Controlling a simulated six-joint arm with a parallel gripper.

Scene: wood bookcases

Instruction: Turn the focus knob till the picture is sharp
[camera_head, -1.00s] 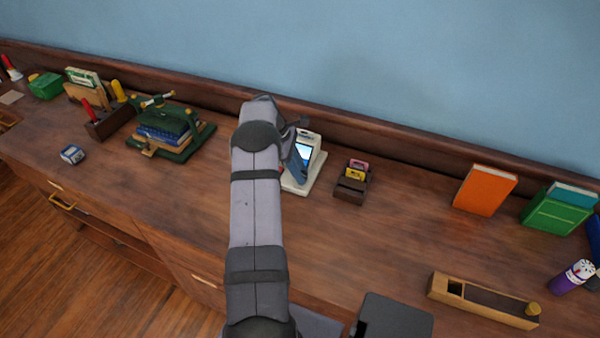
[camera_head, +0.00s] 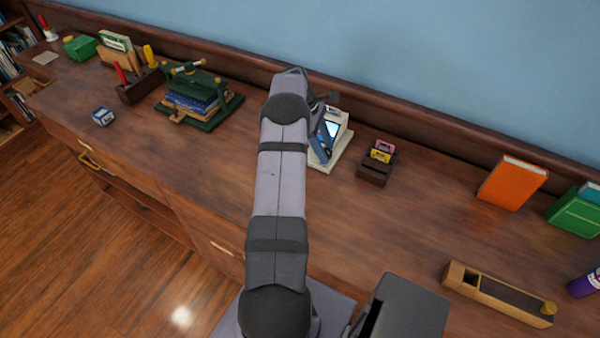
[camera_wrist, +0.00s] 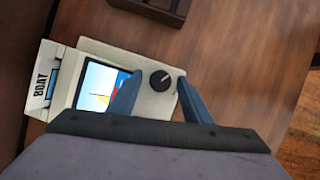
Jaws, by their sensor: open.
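The white viewer device (camera_head: 343,150) stands on the wooden counter just right of my arm's far end. In the wrist view the device (camera_wrist: 100,48) shows a lit screen (camera_wrist: 97,86) with a colourful picture, partly covered by a finger. A label reading BOAT (camera_wrist: 40,88) is at its left end. The round black focus knob (camera_wrist: 160,80) has a pale pointer line and lies between my two blue fingers. My gripper (camera_wrist: 155,90) is open, with one finger on each side of the knob; I cannot tell whether either touches it. In the head view the arm hides part of the device.
A dark holder (camera_head: 373,172) with small coloured cards stands just right of the device. A green book press (camera_head: 200,100) stands to the left. An orange book (camera_head: 512,184) and a wooden plane-like box (camera_head: 497,293) are on the right. The counter between is clear.

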